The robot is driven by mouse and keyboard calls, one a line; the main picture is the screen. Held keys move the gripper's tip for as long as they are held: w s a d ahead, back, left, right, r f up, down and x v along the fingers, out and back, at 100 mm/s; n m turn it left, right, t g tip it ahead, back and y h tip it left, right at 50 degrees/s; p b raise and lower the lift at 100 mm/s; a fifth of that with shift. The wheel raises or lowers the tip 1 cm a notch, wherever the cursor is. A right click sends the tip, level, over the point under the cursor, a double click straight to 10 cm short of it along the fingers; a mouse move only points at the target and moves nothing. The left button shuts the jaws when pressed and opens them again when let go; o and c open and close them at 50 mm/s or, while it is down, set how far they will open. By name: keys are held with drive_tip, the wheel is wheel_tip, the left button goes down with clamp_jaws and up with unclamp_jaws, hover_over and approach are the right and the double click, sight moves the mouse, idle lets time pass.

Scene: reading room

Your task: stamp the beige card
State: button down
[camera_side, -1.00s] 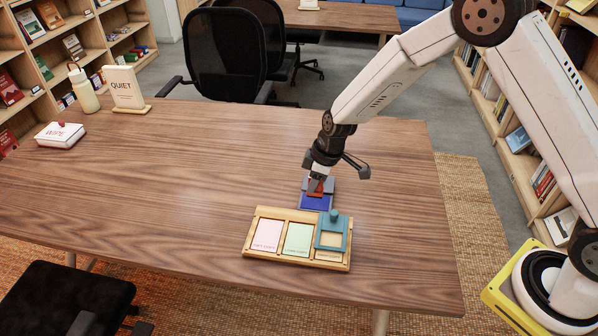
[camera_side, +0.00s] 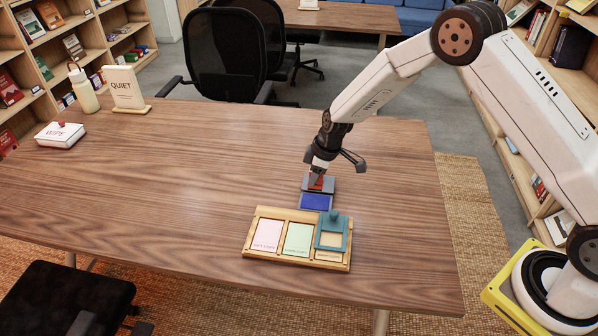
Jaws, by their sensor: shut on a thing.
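The beige card (camera_side: 330,240) lies in the right slot of a wooden tray (camera_side: 285,263) and shows through the opening of a teal frame (camera_side: 346,233). The frame has a round knob on its back edge. My gripper (camera_side: 317,176) is shut on a red stamp (camera_side: 316,183), just behind the tray. The stamp is above the back part of an ink pad (camera_side: 315,203) with a blue surface and a grey lid. The stamp's underside is hidden, and I cannot tell whether it touches the pad.
A pink card (camera_side: 267,235) and a green card (camera_side: 298,239) lie in the tray's other slots. A box marked WIPE (camera_side: 60,135), a bottle (camera_side: 83,90) and a QUIET sign (camera_side: 126,88) stand far left. The table's middle is clear.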

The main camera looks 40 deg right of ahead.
drive_tip(key=shift+w+d+f, duration=0.45)
drive_tip(key=shift+f, duration=0.1)
drive_tip(key=shift+f, duration=2.85)
drive_tip(key=shift+s+f, duration=0.1)
drive_tip(key=shift+f, duration=0.55)
idle(0.6)
drive_tip(key=shift+r, duration=3.6)
